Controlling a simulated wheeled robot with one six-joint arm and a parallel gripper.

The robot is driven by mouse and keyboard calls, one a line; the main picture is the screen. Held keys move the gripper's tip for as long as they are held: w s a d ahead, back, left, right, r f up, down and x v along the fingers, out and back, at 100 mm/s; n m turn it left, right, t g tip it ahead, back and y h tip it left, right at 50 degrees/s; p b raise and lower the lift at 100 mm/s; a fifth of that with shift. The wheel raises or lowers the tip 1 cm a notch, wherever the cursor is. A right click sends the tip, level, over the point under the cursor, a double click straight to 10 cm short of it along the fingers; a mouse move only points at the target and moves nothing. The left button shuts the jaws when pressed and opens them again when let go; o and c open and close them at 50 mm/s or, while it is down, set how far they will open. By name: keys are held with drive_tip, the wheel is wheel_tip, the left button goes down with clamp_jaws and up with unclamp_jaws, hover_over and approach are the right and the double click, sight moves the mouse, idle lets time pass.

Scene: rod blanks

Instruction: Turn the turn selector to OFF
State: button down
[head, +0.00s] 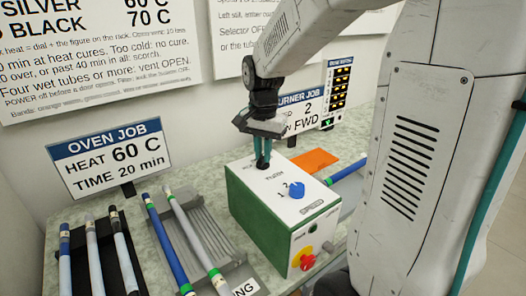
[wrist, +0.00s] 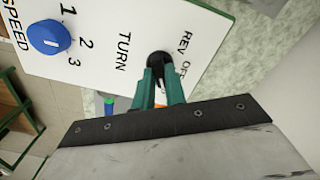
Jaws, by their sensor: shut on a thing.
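The turn selector (wrist: 159,60) is a round black knob on the white top of the green box (head: 262,216). In the wrist view the words TURN, REV and OFF are printed around it. My gripper (wrist: 160,84) has its two teal fingers closed on this knob. In the head view my gripper (head: 262,160) reaches down to the back of the box top, and its fingers hide the knob. I cannot tell which mark the knob points to.
A blue SPEED knob (head: 297,190) sits on the same top, and it also shows in the wrist view (wrist: 48,37). A red button on yellow (head: 304,259) is on the box front. Racks with several rods (head: 200,235) stand left. An orange sheet (head: 314,160) lies behind the box.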

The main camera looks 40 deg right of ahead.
drive_tip(key=shift+n, duration=0.3)
drive_tip(key=n, duration=0.5)
drive_tip(key=shift+n, duration=0.3)
drive_tip(key=n, duration=0.5)
drive_tip(key=shift+n, duration=0.4)
drive_tip(key=c, duration=1.4)
unclamp_jaws()
drive_tip(key=shift+c, duration=0.2)
